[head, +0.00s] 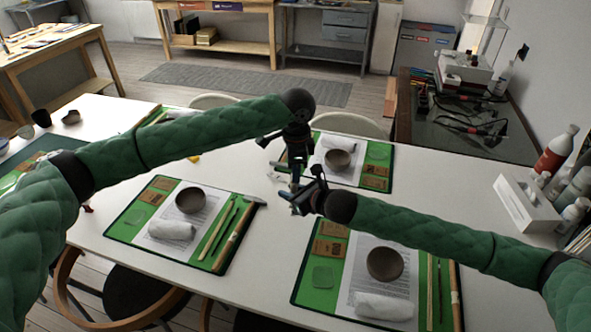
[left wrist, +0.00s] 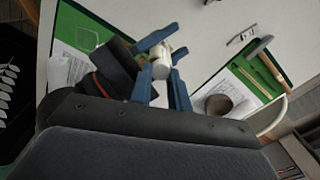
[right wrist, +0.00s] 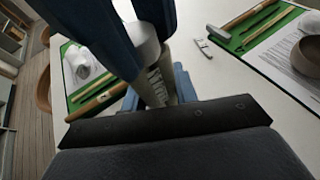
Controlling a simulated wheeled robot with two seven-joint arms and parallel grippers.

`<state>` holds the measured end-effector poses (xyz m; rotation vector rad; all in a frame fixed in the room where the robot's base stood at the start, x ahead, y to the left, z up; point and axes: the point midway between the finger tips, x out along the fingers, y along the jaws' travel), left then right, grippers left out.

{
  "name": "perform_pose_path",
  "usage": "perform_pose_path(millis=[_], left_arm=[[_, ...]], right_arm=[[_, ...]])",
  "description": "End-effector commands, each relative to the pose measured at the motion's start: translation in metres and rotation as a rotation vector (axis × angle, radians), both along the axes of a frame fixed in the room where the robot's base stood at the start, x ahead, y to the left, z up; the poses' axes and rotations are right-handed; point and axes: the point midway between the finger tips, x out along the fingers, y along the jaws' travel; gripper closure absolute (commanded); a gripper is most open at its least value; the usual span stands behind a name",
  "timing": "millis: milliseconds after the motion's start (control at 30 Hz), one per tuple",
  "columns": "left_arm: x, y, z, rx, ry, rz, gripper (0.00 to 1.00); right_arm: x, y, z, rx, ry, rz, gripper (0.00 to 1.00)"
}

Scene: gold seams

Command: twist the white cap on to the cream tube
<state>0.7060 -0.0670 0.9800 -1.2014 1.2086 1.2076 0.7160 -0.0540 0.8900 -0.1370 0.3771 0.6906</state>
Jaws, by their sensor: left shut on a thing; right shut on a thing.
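The white cap (right wrist: 143,41) sits between the blue fingers of my left gripper (head: 296,180), and it also shows in the left wrist view (left wrist: 161,68). The cream tube (right wrist: 156,84), with dark print on its side, is between the fingers of my right gripper (head: 292,197). Both grippers are shut on their pieces and meet in mid-air above the table. The cap is at the tube's end, in line with it and seemingly touching. Fingers partly hide both pieces, and I cannot tell whether the threads engage. In the head view both pieces are too small to make out.
The white table (head: 473,218) below carries several green mats with bowls, wrapped white bundles and tools. A hammer (head: 238,198) lies on the near-left mat. A white box (head: 527,203) and bottles (head: 556,150) stand at the right edge.

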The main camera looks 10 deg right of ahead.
Motion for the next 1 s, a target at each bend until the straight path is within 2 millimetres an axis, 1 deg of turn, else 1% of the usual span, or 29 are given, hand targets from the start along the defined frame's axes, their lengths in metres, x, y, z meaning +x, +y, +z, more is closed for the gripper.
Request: perform_pose_path(millis=[100, 267, 400, 433, 533, 833, 1000], left_arm=[[0.0, 0.001, 0.0, 0.001, 0.001, -0.162, 1.0], [0.0, 0.001, 0.0, 0.001, 0.002, -0.367, 1.0], [0.0, 0.001, 0.0, 0.002, 0.001, -0.364, 1.0], [0.0, 0.001, 0.0, 0.002, 0.001, -0.364, 0.8], [0.0, 0.001, 0.0, 0.002, 0.002, -0.363, 0.6], [-0.001, 0.001, 0.001, 0.001, 0.002, -0.363, 0.6], [0.0, 0.0, 0.012, 0.0, 0.001, -0.363, 0.6]], right_arm=[[0.0, -0.001, -0.001, -0.001, 0.001, -0.001, 1.0], [0.0, -0.001, -0.001, -0.001, 0.001, -0.001, 1.0], [0.0, -0.001, -0.001, -0.002, 0.001, -0.001, 1.0], [0.0, -0.001, -0.001, -0.002, 0.001, -0.001, 1.0], [0.0, -0.001, -0.001, -0.002, 0.001, -0.001, 1.0], [0.0, 0.0, 0.0, 0.0, 0.0, 0.0, 1.0], [0.0, 0.0, 0.0, 0.0, 0.0, 0.0, 1.0]])
